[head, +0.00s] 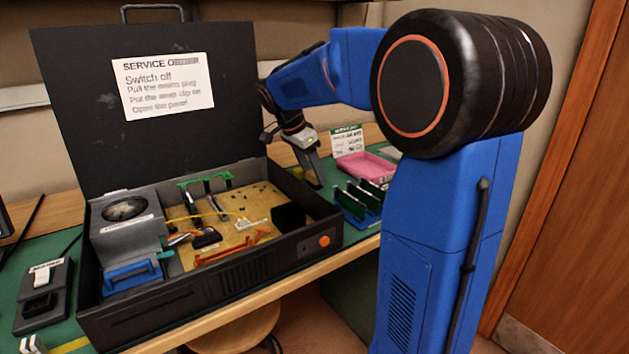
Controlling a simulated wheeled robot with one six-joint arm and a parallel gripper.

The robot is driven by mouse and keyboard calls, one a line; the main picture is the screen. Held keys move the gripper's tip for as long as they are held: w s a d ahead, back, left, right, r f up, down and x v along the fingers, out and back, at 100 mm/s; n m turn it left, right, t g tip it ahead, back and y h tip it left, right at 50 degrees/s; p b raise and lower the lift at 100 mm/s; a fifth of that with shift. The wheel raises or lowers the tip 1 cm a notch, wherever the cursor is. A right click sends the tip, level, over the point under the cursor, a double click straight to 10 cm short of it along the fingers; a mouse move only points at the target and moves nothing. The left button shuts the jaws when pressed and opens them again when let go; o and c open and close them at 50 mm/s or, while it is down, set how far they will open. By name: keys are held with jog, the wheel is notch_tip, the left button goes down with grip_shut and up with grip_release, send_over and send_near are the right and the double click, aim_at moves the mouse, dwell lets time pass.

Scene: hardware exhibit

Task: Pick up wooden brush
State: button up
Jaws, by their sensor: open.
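I cannot make out a wooden brush in the head view. My gripper (313,178) points down over the bench, just beyond the right wall of the open black case (205,312). It is open, and I see nothing held in it. The case wall and my own arm hide part of the bench around and below the fingers, so I cannot tell what lies there.
The case's raised lid (70,110) bears a service notice (162,85). A dark grey device (44,295) sits left of the case. A stool (235,330) is below.

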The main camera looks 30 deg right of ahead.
jog(key=shift+x, duration=0.9)
jog(key=c, duration=0.9)
